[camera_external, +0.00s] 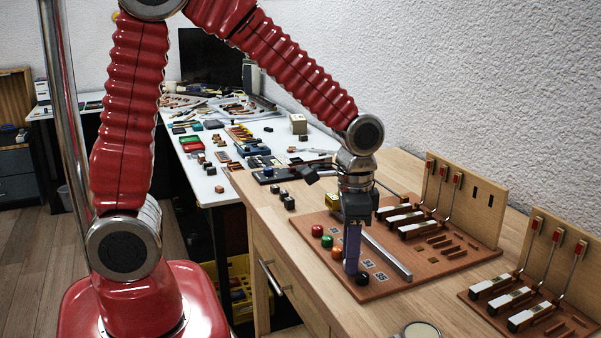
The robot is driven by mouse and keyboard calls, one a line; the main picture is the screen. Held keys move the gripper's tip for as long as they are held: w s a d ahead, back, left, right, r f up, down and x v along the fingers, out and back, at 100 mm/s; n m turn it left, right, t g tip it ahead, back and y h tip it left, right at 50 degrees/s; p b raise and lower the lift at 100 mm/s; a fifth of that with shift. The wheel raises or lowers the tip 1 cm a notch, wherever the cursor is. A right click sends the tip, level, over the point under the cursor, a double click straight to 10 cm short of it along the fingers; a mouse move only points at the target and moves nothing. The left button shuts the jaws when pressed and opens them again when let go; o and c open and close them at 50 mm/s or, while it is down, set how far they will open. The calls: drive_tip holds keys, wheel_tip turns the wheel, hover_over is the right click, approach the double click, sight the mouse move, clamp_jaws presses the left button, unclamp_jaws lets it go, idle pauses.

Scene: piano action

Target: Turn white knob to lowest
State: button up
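A brown board (296,226) lies on the wooden bench and carries a row of small round knobs along its left edge. I see a red knob (317,231), a green knob (327,242), an orange knob (336,252) and a black knob (362,279). No white knob is clearly visible; the spot between the orange and black knobs is covered by my gripper. My gripper (351,266) points down there, with its purple-grey finger low over the row. I see it edge-on, so its opening and any contact are hidden.
A grey metal bar (386,256) lies beside my gripper. Upright wooden panels with levers and key pieces stand to the right (465,205) and front right (555,252). A round pale-topped object (421,330) sits at the front edge. Small dark blocks (287,200) lie behind.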

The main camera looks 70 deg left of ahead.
drive_tip(key=shift+c, duration=0.5)
clamp_jaws()
drive_tip(key=shift+n, duration=0.5)
drive_tip(key=n, duration=0.3)
drive_tip(key=shift+n, duration=0.3)
drive_tip(key=n, duration=0.9)
drive_tip(key=shift+n, duration=1.9)
